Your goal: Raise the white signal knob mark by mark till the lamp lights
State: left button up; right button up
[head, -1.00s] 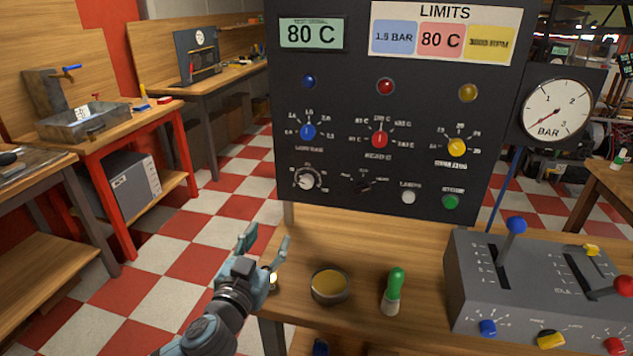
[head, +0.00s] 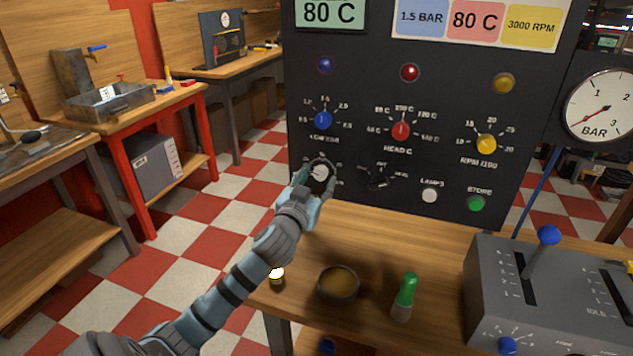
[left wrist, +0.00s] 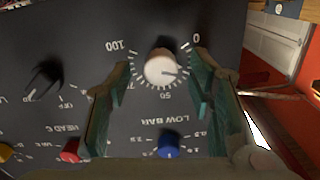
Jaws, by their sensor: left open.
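The white signal knob (head: 319,172) is at the lower left of the dark panel (head: 450,150). In the left wrist view the knob (left wrist: 161,69) sits on a dial marked 0, 50 and 100, and its dark line points right, between 0 and 50. My left gripper (head: 315,177) is at the knob; in the left wrist view its open fingers (left wrist: 160,80) stand on either side of it, with gaps showing. The blue lamp (head: 325,65), red lamp (head: 410,72) and yellow lamp (head: 503,83) look dull. My right gripper is out of view.
Blue (head: 323,120), red (head: 401,131) and yellow (head: 486,143) knobs sit above on the panel. A black selector (head: 380,180) is just right of the white knob. A bowl (head: 339,284), a green-capped bottle (head: 405,297) and a lever box (head: 500,290) stand on the bench.

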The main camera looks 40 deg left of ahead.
pick_arm(q)
jog(key=shift+r, duration=0.1)
grip_shut()
jog(key=shift+r+m+p, duration=0.2)
jog(key=shift+m+p, duration=0.5)
jog(key=shift+p, duration=0.35)
jog(key=shift+f+m, duration=0.1)
jog(key=shift+m, duration=0.3)
jog(key=shift+f, duration=0.1)
grip_release()
